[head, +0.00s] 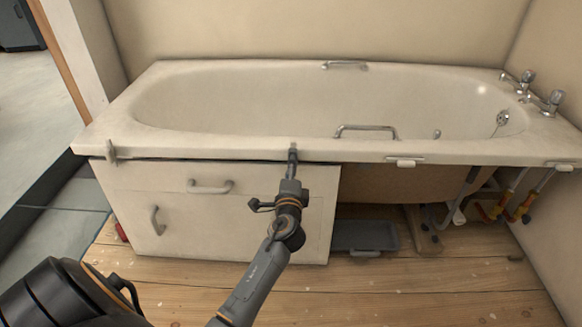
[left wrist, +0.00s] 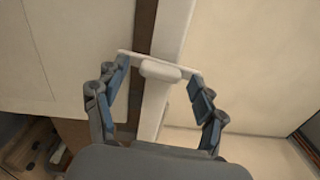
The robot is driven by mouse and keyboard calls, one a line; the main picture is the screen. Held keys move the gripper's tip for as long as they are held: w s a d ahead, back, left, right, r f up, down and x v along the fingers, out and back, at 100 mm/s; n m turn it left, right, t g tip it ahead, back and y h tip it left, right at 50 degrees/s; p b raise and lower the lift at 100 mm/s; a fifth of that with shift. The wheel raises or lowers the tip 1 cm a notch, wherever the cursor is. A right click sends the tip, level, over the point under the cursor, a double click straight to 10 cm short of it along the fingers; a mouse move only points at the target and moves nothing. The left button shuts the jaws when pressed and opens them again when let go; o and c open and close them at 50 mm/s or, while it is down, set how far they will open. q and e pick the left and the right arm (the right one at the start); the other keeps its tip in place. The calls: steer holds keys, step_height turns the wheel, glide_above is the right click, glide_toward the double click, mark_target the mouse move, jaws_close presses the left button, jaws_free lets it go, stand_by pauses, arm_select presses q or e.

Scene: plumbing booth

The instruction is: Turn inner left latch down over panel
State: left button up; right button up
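The white panel (head: 265,220) with two handles stands under the left half of the bathtub (head: 170,140); it also shows in the left wrist view (left wrist: 60,50). The inner left latch (left wrist: 160,71) is a small pale piece on the tub's rim, lying across the rim in the left wrist view. My left gripper (left wrist: 160,66) is open, its fingertips on either side of the latch, near its ends; contact cannot be told. In the head view my left gripper (head: 292,160) is at the rim above the panel and largely hides the latch. My right gripper is not in view.
The outer left latch (head: 111,151) stands upright at the rim's left end. Two more latches, (head: 405,162) and (head: 560,167), sit along the right of the rim. The space under the tub's right half is open, with a grey tray (head: 365,237) and pipes (head: 510,205).

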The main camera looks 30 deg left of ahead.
arm_select(q)
steer(key=v, duration=1.2)
stand_by(0.3)
